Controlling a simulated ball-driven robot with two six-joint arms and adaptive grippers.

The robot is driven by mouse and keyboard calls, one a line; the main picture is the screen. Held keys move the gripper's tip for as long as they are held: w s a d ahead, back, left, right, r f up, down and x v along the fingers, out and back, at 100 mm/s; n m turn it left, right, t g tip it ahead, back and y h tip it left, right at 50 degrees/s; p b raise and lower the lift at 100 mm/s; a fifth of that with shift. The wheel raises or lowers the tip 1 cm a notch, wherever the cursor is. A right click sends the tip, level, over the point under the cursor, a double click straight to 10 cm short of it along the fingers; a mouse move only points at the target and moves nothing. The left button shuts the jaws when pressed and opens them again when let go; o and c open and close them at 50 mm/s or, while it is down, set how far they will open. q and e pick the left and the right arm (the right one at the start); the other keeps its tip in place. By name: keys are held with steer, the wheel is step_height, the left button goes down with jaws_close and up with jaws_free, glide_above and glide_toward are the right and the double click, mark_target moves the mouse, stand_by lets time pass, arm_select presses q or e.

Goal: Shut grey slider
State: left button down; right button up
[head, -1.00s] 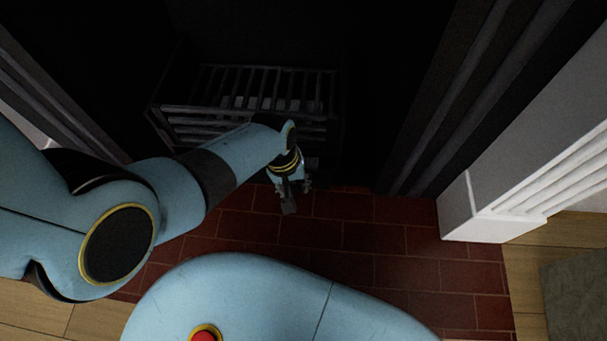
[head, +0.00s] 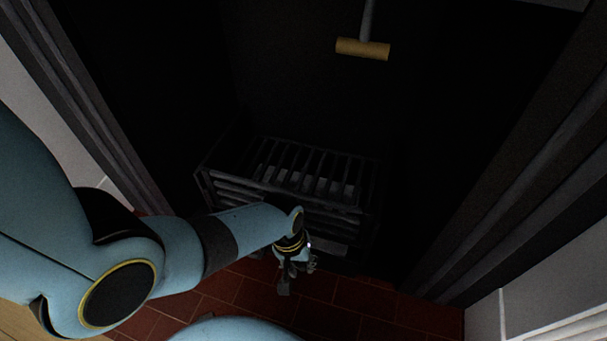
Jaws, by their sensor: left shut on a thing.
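My left gripper (head: 295,270) is low in front of the dark fire grate (head: 285,190), just above the red brick hearth. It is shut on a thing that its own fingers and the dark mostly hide. A small grey piece (head: 284,287) shows at the fingertips; I take it for the grey slider, but its outline is unclear. How far the slider stands open cannot be told. My right gripper is not in view.
A rod with a wooden crosspiece (head: 362,49) hangs at the upper middle inside the dark fireplace. Dark side walls and pale surround panels (head: 545,295) stand left and right. The brick hearth (head: 345,300) is clear right of my gripper.

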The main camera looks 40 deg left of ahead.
arm_select(q)
steer(key=c, duration=1.3)
jaws_free()
steer(key=shift+a+r, duration=0.1)
steer(key=shift+a, duration=0.3)
steer(key=shift+o, duration=0.8)
steer(key=shift+d, duration=0.1)
steer(key=shift+r, duration=0.1)
step_height(320, 180, up, 12)
steer(key=a, duration=0.1)
steer(key=shift+s+a, duration=0.35)
steer(key=shift+s, duration=0.1)
